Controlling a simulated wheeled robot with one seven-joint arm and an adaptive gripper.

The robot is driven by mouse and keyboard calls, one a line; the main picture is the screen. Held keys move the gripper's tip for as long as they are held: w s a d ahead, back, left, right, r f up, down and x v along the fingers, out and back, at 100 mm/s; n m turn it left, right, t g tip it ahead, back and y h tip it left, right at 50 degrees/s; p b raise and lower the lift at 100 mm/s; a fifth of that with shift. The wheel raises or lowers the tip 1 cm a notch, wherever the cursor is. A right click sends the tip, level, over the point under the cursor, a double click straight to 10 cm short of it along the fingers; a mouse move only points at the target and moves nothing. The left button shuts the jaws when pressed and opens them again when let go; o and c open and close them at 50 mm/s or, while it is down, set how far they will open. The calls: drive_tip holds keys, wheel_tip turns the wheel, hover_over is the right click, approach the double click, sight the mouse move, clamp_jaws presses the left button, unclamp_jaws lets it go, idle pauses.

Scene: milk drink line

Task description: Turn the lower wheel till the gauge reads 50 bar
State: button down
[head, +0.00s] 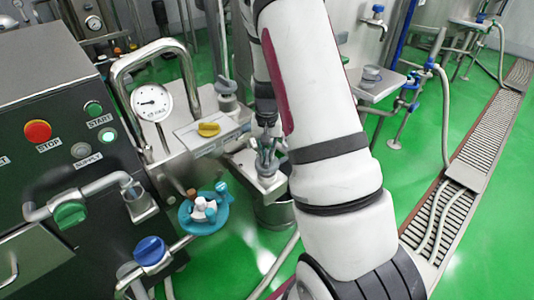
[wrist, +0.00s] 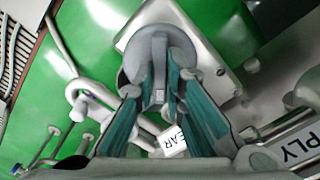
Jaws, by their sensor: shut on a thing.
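The pressure gauge (head: 152,102) stands on a pipe at the left of the head view; its needle points left, but the numbers are too small to read. A grey round wheel with a raised bar across it (wrist: 158,62) sits on a pale plate in the wrist view. I take it to be the lower wheel. My gripper (head: 267,150) is down over it in the head view, where fingers mostly hide it. In the wrist view my gripper's teal fingers (wrist: 168,92) are shut on the raised bar, one on each side. Another grey wheel (head: 227,88) stands farther back.
A red stop button (head: 37,131) is on the dark cabinet.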

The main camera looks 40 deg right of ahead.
sight(267, 156)
drive_tip(key=c, duration=1.7)
unclamp_jaws()
drive_tip(key=shift+o, duration=0.2)
wheel_tip(267, 156, up, 12)
